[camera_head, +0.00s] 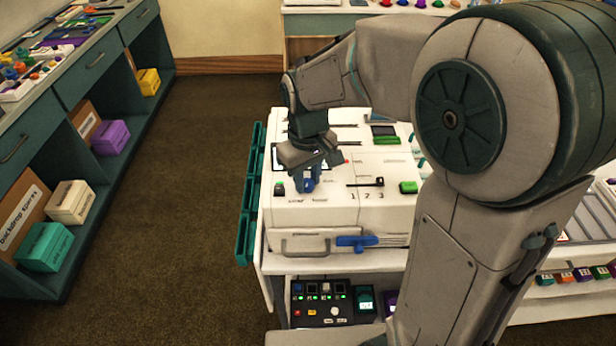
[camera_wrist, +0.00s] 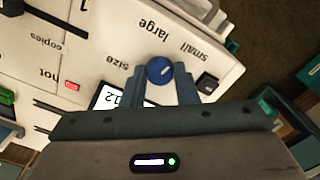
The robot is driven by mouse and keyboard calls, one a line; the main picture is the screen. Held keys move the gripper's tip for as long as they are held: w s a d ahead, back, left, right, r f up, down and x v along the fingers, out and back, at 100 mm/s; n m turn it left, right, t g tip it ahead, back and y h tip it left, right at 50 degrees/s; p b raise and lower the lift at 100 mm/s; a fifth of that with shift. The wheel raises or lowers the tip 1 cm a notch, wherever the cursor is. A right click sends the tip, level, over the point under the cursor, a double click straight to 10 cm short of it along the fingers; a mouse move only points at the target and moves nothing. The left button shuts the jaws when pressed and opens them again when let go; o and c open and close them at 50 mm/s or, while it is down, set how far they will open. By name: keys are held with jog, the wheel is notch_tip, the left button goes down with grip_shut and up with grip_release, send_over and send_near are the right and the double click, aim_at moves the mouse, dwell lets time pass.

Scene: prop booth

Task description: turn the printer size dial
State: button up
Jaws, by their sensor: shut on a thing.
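The printer (camera_head: 330,215) is a large white box in the middle of the head view, and its top panel (camera_wrist: 110,40) fills much of the wrist view. The size dial (camera_wrist: 160,70) is a round blue knob with a short white mark slanting toward the upper right in the wrist view. The printed words "size", "large" and "small" surround it. My gripper (camera_wrist: 161,76) is shut on the dial, one finger on each side. In the head view my gripper (camera_head: 308,182) points down at the panel's left part, and its fingers mostly hide the dial.
A slider (camera_head: 366,183) marked 1 2 3 and a green button (camera_head: 408,187) lie right of the dial. A dark button (camera_wrist: 207,83) is close to my finger. A blue-handled lever (camera_head: 357,242) is on the printer's front. Open floor (camera_head: 190,200) lies to the left.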

aim_at(307, 183)
jog(key=m+b, duration=0.1)
jog(key=m, duration=0.5)
jog(key=shift+m, duration=0.4)
dwell(0.4)
jog(key=o, duration=1)
jog(key=shift+r, duration=0.1)
notch_tip(307, 183, up, 14)
jog(key=b, duration=0.1)
